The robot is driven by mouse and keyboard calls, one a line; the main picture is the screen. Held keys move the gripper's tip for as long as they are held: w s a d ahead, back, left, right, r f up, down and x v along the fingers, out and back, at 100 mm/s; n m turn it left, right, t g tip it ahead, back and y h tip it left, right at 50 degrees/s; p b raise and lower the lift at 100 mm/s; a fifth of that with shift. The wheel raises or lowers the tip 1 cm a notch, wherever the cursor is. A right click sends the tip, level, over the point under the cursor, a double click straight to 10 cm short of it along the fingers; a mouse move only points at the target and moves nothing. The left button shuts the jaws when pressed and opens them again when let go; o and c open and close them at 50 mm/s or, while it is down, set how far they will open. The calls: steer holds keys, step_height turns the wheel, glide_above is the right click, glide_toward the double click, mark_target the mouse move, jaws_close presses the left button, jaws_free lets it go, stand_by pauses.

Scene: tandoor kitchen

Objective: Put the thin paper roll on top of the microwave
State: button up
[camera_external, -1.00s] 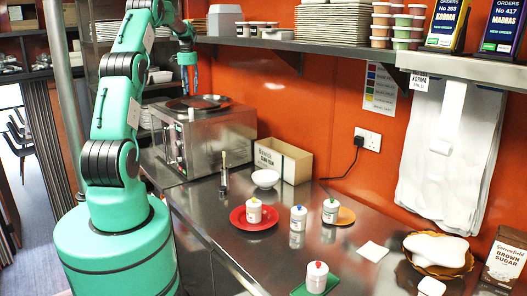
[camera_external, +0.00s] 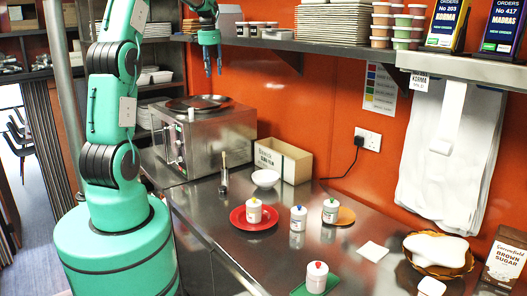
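The steel microwave (camera_external: 222,142) stands at the back left of the counter, with dark round pans (camera_external: 198,102) on its top. A small white upright piece (camera_external: 191,115) is at the front of the microwave top; I cannot tell if it is the thin paper roll. No other thing is clearly recognisable as the roll. My gripper (camera_external: 213,74) points down, above and behind the right part of the microwave, in front of the orange wall. Its two fingers are apart with nothing visible between them.
A shelf (camera_external: 290,45) with stacked plates and tubs runs along the wall near my gripper.

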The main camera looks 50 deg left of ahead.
steer(key=s+d+r+t, duration=0.1)
steer(key=s+d+r, duration=0.15)
steer(key=d, duration=0.75)
steer(key=s+d+r, duration=0.2)
steer(key=s+d, duration=0.2)
steer(key=d, duration=0.5)
steer(key=s+d+r+t, duration=0.1)
steer(key=s+d+r, duration=0.25)
steer(key=d, duration=0.65)
steer(key=s+d+f+t, duration=0.1)
steer(key=s+d+f, duration=0.3)
steer(key=s+d, duration=0.4)
steer(key=s+d+f+n+t, duration=0.1)
steer(key=s+d+f, duration=0.3)
steer(key=s+d, duration=0.5)
steer(key=s, duration=0.3)
steer(key=shift+d+f+h, duration=0.25)
steer(key=shift+f+h, duration=0.05)
steer(key=shift+h, duration=0.1)
step_height(320, 180, down, 19)
steer(key=b, duration=1.8)
steer(key=shift+b, duration=0.4)
